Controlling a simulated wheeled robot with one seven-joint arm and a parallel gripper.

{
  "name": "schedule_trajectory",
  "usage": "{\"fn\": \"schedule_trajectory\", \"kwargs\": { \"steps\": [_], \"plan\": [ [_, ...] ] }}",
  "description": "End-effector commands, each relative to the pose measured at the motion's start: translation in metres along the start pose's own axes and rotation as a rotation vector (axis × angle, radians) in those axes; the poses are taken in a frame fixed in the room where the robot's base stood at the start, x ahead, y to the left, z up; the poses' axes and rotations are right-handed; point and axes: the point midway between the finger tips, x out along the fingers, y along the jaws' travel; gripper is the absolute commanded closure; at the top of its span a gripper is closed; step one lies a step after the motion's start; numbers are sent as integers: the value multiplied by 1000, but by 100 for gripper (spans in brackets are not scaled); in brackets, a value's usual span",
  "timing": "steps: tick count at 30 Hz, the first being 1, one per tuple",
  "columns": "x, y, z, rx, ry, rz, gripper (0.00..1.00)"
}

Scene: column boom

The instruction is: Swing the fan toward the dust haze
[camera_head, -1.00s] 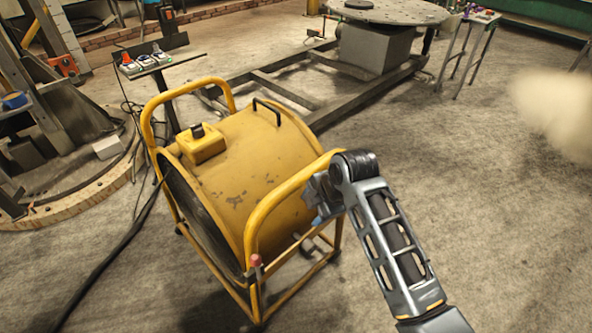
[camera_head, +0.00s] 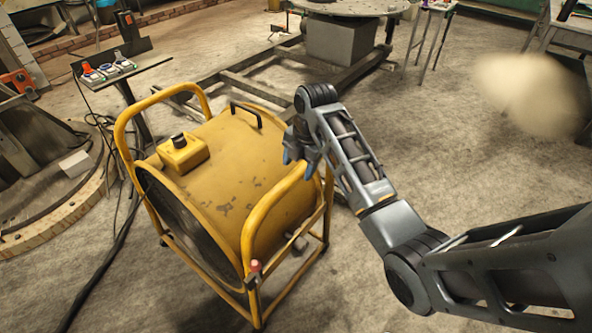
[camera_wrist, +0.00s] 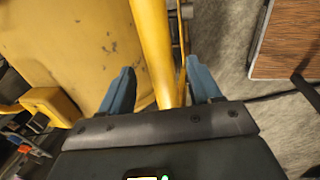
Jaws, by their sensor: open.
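The yellow drum fan (camera_head: 220,165) stands on the concrete floor in its yellow tube frame, its dark grille facing the lower left in the head view. The beige dust haze (camera_head: 532,95) hangs at the upper right. My gripper (camera_head: 301,163) is at the near right handle tube (camera_head: 270,208) of the fan. In the wrist view the yellow tube (camera_wrist: 154,50) runs between the two blue fingers of my gripper (camera_wrist: 163,85). The fingers are open, with a gap showing beside the tube. The fan drum (camera_wrist: 70,45) also shows left of the tube there.
A black cable (camera_head: 105,262) runs along the floor left of the fan. A small stand with switches (camera_head: 120,72) is behind it. A steel frame with a grey block (camera_head: 342,42) lies at the back. Floor right of the fan is bare.

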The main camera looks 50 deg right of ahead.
Motion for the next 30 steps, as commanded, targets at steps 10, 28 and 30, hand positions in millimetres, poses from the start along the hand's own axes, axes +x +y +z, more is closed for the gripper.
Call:
{"fn": "schedule_trajectory", "kwargs": {
  "steps": [10,28,30],
  "plan": [
    [31,0,0,1,0,0,37],
    [31,0,0,1,-1,1,71],
    [31,0,0,1,-1,1,78]
  ]
}}
